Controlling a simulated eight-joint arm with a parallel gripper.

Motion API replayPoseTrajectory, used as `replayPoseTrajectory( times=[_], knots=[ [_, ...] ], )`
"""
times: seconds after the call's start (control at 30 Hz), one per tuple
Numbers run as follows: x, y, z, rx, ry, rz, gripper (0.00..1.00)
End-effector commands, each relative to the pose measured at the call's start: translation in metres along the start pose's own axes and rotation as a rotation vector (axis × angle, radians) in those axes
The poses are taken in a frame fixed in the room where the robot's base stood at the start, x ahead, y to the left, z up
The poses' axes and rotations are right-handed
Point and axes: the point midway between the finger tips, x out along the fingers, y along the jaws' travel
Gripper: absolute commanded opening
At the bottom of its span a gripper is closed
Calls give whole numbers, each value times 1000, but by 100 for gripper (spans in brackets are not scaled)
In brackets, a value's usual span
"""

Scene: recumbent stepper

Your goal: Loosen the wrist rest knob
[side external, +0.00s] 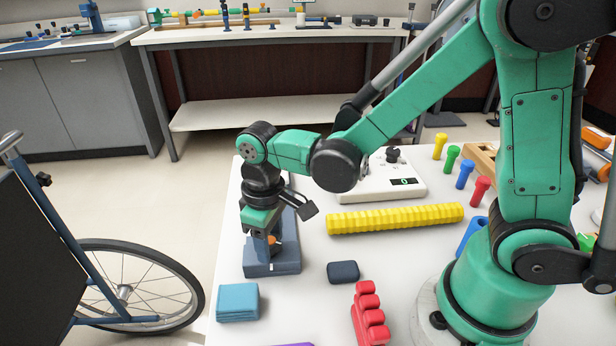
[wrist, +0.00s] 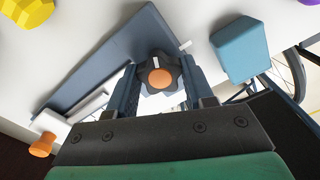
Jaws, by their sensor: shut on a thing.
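The wrist rest knob (wrist: 160,79) is a dark lobed knob with an orange centre and a white mark on one lobe. It sits on the blue-grey wrist rest (wrist: 85,62), between the two fingers of my gripper (wrist: 160,82) in the wrist view. The fingers are shut on the knob from both sides. In the side external view my gripper (side external: 264,236) points down at the wrist rest (side external: 272,267), which stands at the table's left part. Only a little orange of the knob shows there; my fingers and wrist hide most of it.
A light blue block (side external: 237,302) and a dark pad (side external: 343,271) lie near the wrist rest. A ridged yellow bar (side external: 395,218), a red finger-shaped piece (side external: 369,318) and a white box with a dial (side external: 380,180) stand to the right. A wheelchair wheel (side external: 140,285) is beyond the left edge.

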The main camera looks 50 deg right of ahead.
Motion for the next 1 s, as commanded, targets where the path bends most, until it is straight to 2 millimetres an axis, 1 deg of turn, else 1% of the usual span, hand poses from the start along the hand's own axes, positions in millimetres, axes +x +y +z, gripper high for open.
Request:
replayPoseTrajectory(
  times=[0.6,0.8,1.0],
  knots=[
    [0,0,-1,-574,3,2,0],
    [0,0,-1,-720,3,2,0],
    [0,0,-1,-821,3,2,0]
  ],
)
